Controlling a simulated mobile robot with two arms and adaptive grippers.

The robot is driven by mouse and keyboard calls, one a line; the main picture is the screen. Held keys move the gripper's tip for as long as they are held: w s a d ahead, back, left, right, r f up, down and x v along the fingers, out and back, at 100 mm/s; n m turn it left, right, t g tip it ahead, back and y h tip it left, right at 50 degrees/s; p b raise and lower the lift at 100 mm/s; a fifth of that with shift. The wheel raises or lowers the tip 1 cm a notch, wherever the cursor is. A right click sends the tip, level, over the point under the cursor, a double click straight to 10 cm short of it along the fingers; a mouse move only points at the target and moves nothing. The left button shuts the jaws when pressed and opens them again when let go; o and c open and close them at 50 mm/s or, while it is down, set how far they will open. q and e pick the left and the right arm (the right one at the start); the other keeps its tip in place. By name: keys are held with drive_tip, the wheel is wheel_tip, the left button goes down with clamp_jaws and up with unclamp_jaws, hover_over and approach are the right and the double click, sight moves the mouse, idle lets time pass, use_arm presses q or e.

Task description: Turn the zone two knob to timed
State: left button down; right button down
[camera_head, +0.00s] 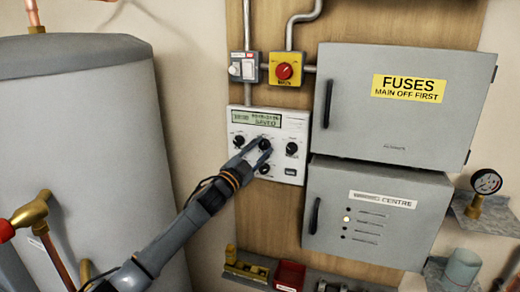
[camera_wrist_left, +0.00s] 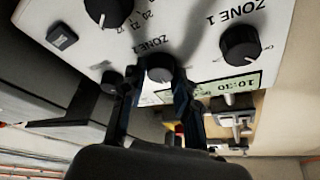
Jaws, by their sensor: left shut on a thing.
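The controller panel (camera_head: 290,125) is a white box on the wooden board, with a green display (camera_head: 253,117) and several black knobs. My left gripper (camera_head: 258,153) is at the panel, its two fingers on either side of the zone two knob (camera_head: 265,144). In the left wrist view, the zone two knob (camera_wrist_left: 160,73) sits between the fingertips of the gripper (camera_wrist_left: 157,85), beside the ZONE 2 label. The gripper is shut on this knob. The fingers partly cover it, and I cannot tell its setting. The zone one knob (camera_wrist_left: 240,45) stands free beside it. My right gripper is not in view.
Other knobs sit close by, right (camera_head: 292,149) and below (camera_head: 264,169). A red knob on a yellow box (camera_head: 284,72) and a white switch (camera_head: 243,67) are above. The grey fuse cabinet (camera_head: 350,80) is to the right, the grey tank (camera_head: 80,130) to the left.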

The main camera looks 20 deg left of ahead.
sight(260, 117)
use_arm(q)
drive_tip(key=c, duration=1)
unclamp_jaws()
wheel_tip(260, 117, up, 10)
drive_tip(key=shift+f, duration=0.1)
